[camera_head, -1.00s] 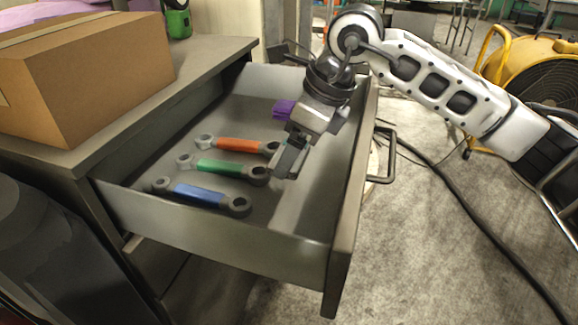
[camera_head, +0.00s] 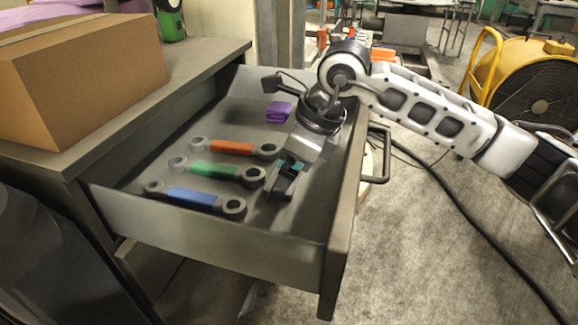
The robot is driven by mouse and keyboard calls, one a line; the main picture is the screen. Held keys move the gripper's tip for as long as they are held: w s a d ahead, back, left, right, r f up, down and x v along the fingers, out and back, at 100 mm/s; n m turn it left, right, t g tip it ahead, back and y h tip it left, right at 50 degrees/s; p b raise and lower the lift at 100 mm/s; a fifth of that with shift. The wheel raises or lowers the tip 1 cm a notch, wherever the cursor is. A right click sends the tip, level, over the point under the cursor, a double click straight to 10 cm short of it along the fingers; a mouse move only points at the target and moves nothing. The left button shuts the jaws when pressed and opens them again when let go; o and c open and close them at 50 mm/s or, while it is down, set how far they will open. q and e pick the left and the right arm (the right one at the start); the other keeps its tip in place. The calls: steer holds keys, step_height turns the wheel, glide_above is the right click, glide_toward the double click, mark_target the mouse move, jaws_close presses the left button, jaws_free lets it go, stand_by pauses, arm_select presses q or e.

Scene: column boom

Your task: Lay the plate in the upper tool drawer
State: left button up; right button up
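The upper tool drawer (camera_head: 215,240) is pulled out from the grey cabinet. My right gripper (camera_head: 281,190) reaches into it from the right and points down, low over the drawer floor near the front panel. A small teal patch shows at its fingers, too small to tell whether it is a held thing. I cannot tell whether the fingers are open or shut. I cannot make out a plate for certain. A purple block (camera_head: 278,112) lies at the drawer's far end, apart from the gripper. My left gripper is not in view.
Wrenches with orange (camera_head: 232,147), green (camera_head: 214,170) and blue (camera_head: 192,197) handles lie side by side left of the gripper. A cardboard box (camera_head: 85,80) sits on the cabinet top. A yellow fan (camera_head: 530,80) and a black cable (camera_head: 470,220) are at right.

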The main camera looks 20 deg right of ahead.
steer(key=shift+r, duration=0.25)
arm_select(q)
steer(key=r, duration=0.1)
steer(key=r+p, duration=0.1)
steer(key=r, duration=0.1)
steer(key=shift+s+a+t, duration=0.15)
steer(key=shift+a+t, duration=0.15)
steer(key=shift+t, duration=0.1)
arm_select(e)
steer(key=v, duration=1.1)
steer(key=shift+d+r, duration=0.15)
steer(key=shift+r, duration=0.2)
arm_select(q)
steer(key=shift+p, duration=0.3)
arm_select(e)
steer(key=shift+s, duration=0.1)
